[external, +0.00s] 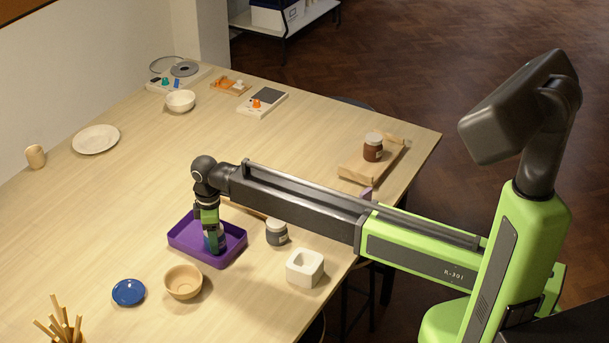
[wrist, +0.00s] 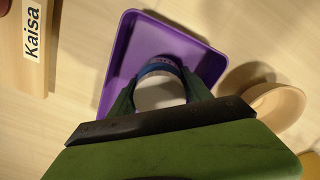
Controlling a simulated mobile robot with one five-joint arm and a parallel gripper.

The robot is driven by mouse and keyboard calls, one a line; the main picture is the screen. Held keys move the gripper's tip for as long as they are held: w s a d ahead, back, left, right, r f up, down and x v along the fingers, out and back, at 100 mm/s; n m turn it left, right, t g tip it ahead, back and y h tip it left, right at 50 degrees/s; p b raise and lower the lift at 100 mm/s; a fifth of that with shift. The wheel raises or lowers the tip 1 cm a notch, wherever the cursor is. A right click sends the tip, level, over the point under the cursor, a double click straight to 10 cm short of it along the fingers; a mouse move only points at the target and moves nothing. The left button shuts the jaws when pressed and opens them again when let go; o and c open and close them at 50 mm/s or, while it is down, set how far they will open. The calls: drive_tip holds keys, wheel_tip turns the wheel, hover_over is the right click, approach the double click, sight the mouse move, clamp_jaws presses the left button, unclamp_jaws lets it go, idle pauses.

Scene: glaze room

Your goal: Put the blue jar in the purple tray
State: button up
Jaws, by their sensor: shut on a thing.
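The purple tray (external: 231,250) lies on the table near its front; it also shows in the wrist view (wrist: 150,42). My gripper (external: 214,242) points down over the tray. Its fingers (wrist: 160,95) are shut on the blue jar (wrist: 160,67), which has a pale round top and a blue edge. In the external view the blue jar (external: 220,240) is mostly hidden by my fingers. The jar is within the tray's outline; I cannot tell whether it touches the tray's floor.
A tan bowl (external: 183,281) and a blue dish (external: 129,292) lie in front. A brown jar (external: 373,147) stands on a wooden board (external: 357,170). A board labelled "Kaisa" (wrist: 33,45) shows beside the tray.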

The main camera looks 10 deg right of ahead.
drive_tip(key=o, duration=1.7)
drive_tip(key=shift+f, duration=0.1)
drive_tip(key=shift+c, duration=0.2)
wheel_tip(320, 180, up, 13)
drive_tip(key=p, duration=1.2)
drive_tip(key=shift+f+p, duration=0.2)
drive_tip(key=shift+p, duration=0.1)
drive_tip(key=shift+f, duration=0.1)
drive_tip(key=shift+d, duration=0.1)
